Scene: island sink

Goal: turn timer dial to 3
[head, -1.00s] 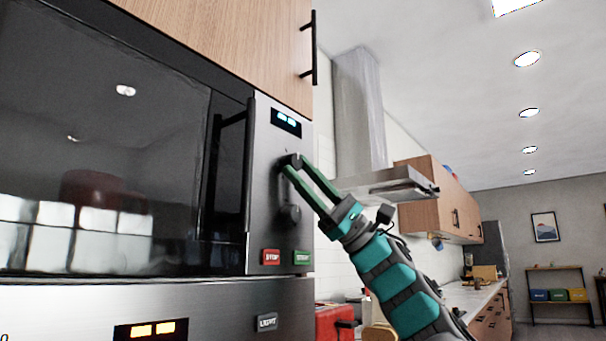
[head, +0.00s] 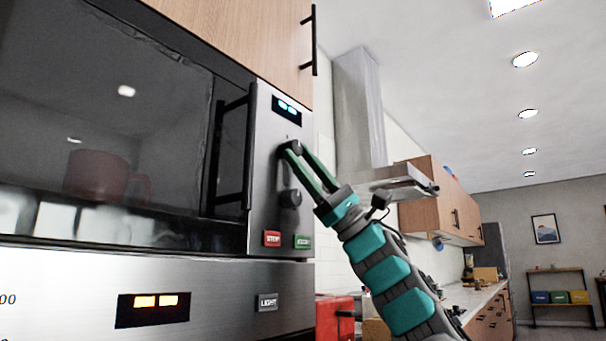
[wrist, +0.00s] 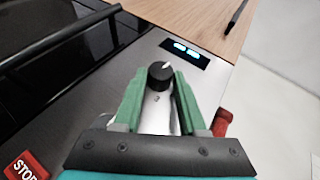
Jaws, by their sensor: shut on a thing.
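The microwave's control panel (head: 277,110) carries two dark dials, one above the other, below a lit display (head: 287,110). My gripper (head: 290,149) is at the upper dial, its green fingers on either side of it and shut on it. In the wrist view the black dial (wrist: 160,76) sits between the fingertips of my gripper (wrist: 159,88), with a white pointer mark near its top, tilted slightly right. The numbers around it are too small or hidden to read. The lower dial (head: 290,198) is free, just below my fingers.
Red STOP (head: 272,239) and green START (head: 303,242) buttons sit below the dials. The long black door handle (head: 233,150) stands out to the left. A cabinet (head: 255,35) hangs above. A red mug (head: 98,176) shows behind the door glass. A red appliance (head: 334,316) stands at lower right.

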